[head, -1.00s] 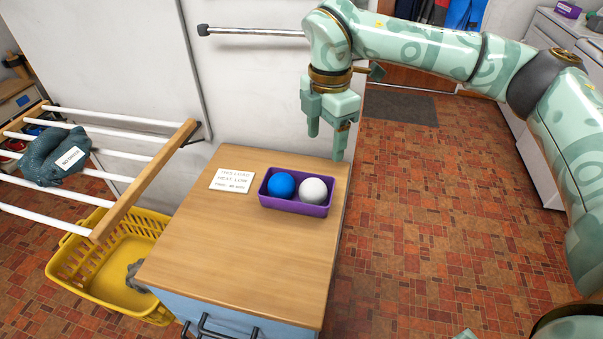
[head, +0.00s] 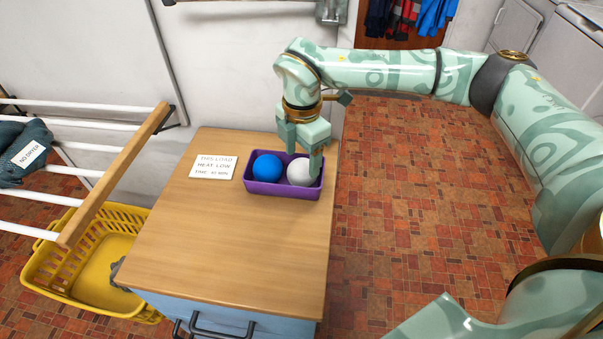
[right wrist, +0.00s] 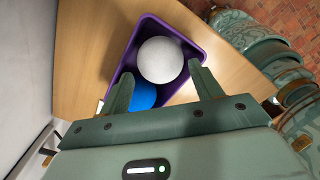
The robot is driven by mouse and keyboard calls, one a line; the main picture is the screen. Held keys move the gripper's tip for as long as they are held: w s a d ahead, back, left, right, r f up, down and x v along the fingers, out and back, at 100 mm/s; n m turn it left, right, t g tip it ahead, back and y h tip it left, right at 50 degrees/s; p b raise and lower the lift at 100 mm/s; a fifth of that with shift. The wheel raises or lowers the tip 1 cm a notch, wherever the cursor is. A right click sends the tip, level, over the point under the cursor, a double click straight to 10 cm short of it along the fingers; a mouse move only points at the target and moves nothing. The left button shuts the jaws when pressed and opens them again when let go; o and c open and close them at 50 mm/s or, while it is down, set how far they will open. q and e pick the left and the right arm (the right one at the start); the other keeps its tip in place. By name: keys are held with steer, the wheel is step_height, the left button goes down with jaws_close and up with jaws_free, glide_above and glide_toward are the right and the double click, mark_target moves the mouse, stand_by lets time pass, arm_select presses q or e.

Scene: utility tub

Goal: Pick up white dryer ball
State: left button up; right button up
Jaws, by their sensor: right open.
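The white dryer ball (head: 299,173) sits in the right half of a purple tray (head: 284,190), beside a blue ball (head: 267,166). My right gripper (head: 302,160) is open and points down above the tray, with one finger in front of the white ball's right side in the head view. In the right wrist view the white ball (right wrist: 160,60) lies a little beyond the open fingertips (right wrist: 160,82), roughly between their lines. The blue ball (right wrist: 144,96) is partly hidden by the left finger there. My left gripper is out of view.
The tray stands at the back right of a wooden cabinet top (head: 230,240), next to a white card (head: 213,167). A drying rack (head: 115,175) and a yellow basket (head: 90,260) are at the left. The front of the top is clear.

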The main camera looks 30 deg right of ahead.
mark_target(302, 163)
step_height(302, 163, down, 4)
steer(key=shift+r+b, duration=0.1)
steer(key=shift+b, duration=0.35)
steer(key=shift+r, duration=0.1)
steer(key=c, duration=0.6)
steer(key=shift+r, duration=0.1)
steer(key=shift+r, duration=0.3)
step_height(302, 163, up, 2)
steer(key=shift+r+p, duration=0.25)
steer(key=shift+p, duration=0.5)
steer(key=s+a+r+p, duration=0.1)
steer(key=a+r, duration=0.2)
steer(key=a, duration=0.1)
steer(key=s+a+r+p, duration=0.1)
steer(key=a+r, duration=0.2)
steer(key=a, duration=0.2)
steer(key=s+a+r, duration=0.1)
steer(key=a+r, duration=0.2)
steer(key=a, duration=0.1)
steer(key=shift+a+r+p, duration=0.35)
steer(key=shift+p, duration=0.05)
steer(key=shift+s, duration=0.1)
